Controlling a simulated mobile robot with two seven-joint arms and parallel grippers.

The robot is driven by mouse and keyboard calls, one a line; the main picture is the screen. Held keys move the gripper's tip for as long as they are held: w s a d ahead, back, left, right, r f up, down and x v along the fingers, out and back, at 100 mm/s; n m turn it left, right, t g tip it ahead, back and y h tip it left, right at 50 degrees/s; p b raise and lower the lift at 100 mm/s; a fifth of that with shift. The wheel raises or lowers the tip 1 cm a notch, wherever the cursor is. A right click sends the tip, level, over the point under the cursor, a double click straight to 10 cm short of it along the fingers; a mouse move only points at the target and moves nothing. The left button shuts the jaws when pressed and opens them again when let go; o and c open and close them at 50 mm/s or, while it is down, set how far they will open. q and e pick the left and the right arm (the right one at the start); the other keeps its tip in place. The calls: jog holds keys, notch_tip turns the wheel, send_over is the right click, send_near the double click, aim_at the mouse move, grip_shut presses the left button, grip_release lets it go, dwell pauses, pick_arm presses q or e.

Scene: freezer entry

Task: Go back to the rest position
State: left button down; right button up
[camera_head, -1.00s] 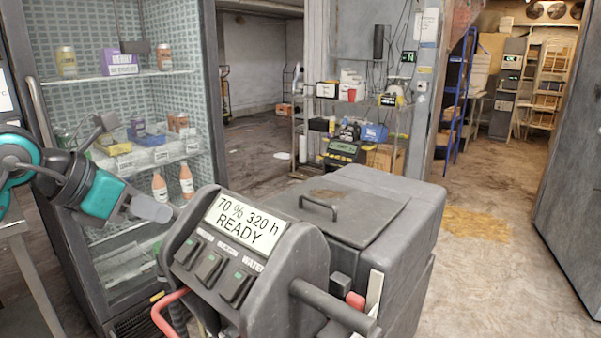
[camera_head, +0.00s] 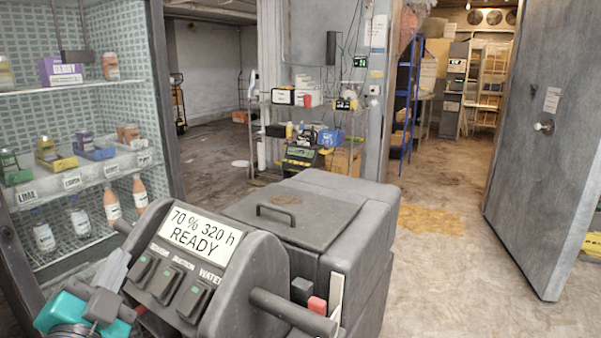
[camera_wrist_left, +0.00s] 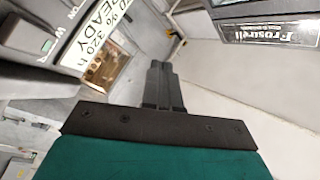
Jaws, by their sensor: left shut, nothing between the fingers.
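My left gripper (camera_head: 117,266) is low at the left in the head view, just left of the grey machine's control panel. Its fingers are together and hold nothing. In the wrist view the closed dark fingers (camera_wrist_left: 162,85) point away from the teal wrist, with nothing between them. The grey machine (camera_head: 275,225) stands close in front, with a panel reading "70 % 320 h READY" (camera_head: 195,230). Part of this panel also shows in the wrist view (camera_wrist_left: 90,40). I cannot tell the exact gap between gripper and machine. My right gripper is not in view.
A glass-walled cabinet (camera_head: 160,110) with bottles and boxes stands at the left. A grey handle bar (camera_head: 292,313) juts from the machine. A shelf rack (camera_head: 310,110) stands behind. A large grey door (camera_head: 545,150) is at right. Floor (camera_head: 440,260) between is open.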

pick_arm(q)
jog(key=s+f+n+g+y, duration=0.1)
jog(key=s+f+n+g, duration=0.25)
jog(key=f, duration=0.45)
jog(key=s+f+n+g+y, duration=0.1)
jog(key=s+f+n+g, duration=0.3)
jog(key=f, duration=0.4)
jog(key=s+d+f+g+h, duration=0.5)
jog(key=s+f+g, duration=0.4)
jog(key=s, duration=0.5)
jog(key=w+d+f+t, duration=0.3)
jog(key=w+f+t, duration=0.4)
jog(key=f, duration=0.2)
jog(key=shift+w+d+m, duration=0.2)
jog(key=shift+d+m, duration=0.15)
